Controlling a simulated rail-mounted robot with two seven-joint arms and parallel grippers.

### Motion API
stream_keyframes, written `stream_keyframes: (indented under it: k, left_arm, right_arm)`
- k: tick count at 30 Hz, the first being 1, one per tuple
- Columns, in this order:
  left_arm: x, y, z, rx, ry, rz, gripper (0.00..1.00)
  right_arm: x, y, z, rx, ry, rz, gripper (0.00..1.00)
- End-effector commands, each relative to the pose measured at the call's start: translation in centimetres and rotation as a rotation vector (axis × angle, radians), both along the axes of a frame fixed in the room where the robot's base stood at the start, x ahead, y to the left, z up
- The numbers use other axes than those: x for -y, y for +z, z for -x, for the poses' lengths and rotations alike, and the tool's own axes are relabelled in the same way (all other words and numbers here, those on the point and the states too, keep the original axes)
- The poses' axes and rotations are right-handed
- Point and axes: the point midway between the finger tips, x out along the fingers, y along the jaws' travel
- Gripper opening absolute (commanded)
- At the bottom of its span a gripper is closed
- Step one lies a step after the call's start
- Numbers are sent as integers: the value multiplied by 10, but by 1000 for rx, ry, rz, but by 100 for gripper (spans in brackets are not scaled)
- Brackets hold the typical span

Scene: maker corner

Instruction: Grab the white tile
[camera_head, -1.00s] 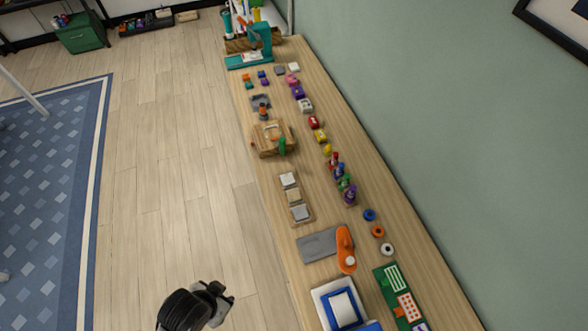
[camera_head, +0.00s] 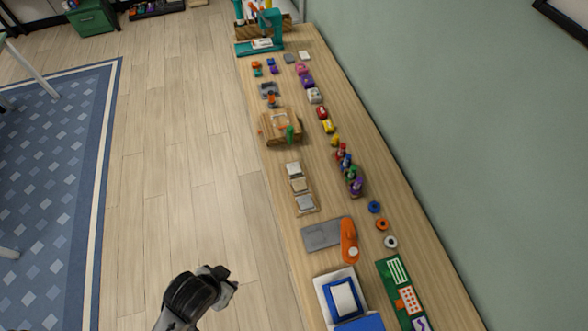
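A wooden tray (camera_head: 313,211) on the bench holds three square tiles in a row. The far one is a white tile (camera_head: 293,169), the middle one is a beige tile (camera_head: 298,185), and the near one is a grey tile (camera_head: 305,203). Another small white piece (camera_head: 305,55) lies flat near the far end of the bench, beside a grey piece (camera_head: 289,58). My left gripper (camera_head: 231,282) is over the floor, left of the bench and well apart from the tiles. Its finger gap is too small to judge. My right gripper is not in view.
A wooden box with a green handle (camera_head: 281,127) stands beyond the tray. A grey plate (camera_head: 322,234) and orange tool (camera_head: 348,240) lie nearer. Several coloured figures and toy cars line the right side.

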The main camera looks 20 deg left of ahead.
Motion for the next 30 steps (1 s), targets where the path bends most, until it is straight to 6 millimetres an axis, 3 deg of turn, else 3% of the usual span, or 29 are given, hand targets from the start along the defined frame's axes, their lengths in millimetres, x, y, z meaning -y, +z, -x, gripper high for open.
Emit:
stream_keyframes:
  k: [8,24,30]
  left_arm:
    - [-2,0,0,0,-5,-7,43]
    - [1,0,0,0,4,5,93]
    - [2,0,0,0,5,7,94]
  right_arm:
    - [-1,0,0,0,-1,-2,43]
    - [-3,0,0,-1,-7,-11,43]
    - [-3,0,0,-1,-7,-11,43]
